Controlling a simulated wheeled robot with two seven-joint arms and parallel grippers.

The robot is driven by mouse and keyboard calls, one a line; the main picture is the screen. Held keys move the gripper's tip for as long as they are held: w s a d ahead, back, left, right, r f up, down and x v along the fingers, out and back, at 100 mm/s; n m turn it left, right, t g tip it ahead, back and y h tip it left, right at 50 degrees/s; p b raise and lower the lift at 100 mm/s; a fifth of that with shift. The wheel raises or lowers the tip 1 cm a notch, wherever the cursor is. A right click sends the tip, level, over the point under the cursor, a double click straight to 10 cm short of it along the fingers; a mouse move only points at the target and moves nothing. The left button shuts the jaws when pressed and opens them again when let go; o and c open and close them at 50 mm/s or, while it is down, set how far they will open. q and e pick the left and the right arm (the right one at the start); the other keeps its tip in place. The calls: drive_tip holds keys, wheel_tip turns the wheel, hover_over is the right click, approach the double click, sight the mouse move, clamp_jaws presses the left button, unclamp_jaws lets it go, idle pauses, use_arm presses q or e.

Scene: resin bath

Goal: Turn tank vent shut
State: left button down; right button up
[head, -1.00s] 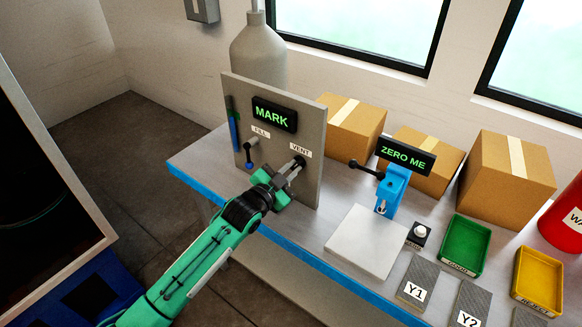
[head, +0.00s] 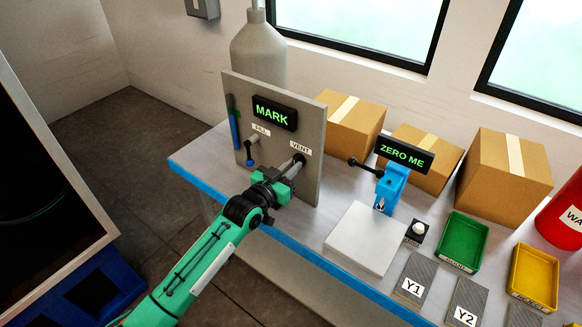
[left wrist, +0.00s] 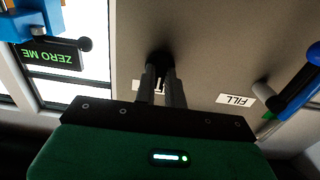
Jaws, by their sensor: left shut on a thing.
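The grey panel (head: 310,178) stands upright on the bench, with a lit MARK display (head: 274,113) near its top. The vent knob (head: 299,159) is a dark fitting under the VENT label (head: 301,147). My left gripper (head: 292,170) reaches it from the front and is shut on it. The fill valve (head: 250,155), with a blue-tipped lever, is to the left under the FILL label (head: 261,131). My right gripper is not in view.
A blue stand with a ZERO ME display (head: 406,153) and black lever is right of the panel. A white plate (head: 362,238), green tray (head: 461,243) and yellow tray (head: 534,276) lie on the bench. Boxes (head: 506,170) stand behind. A grey cylinder (head: 258,55) is behind the panel.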

use_arm(q)
drive_tip(key=shift+f, duration=0.15)
drive_tip(key=c, duration=1.5)
unclamp_jaws()
drive_tip(key=shift+s, duration=0.1)
drive_tip(key=b+v, duration=0.3)
drive_tip(key=v, duration=1)
drive_tip(key=shift+s+a, duration=0.3)
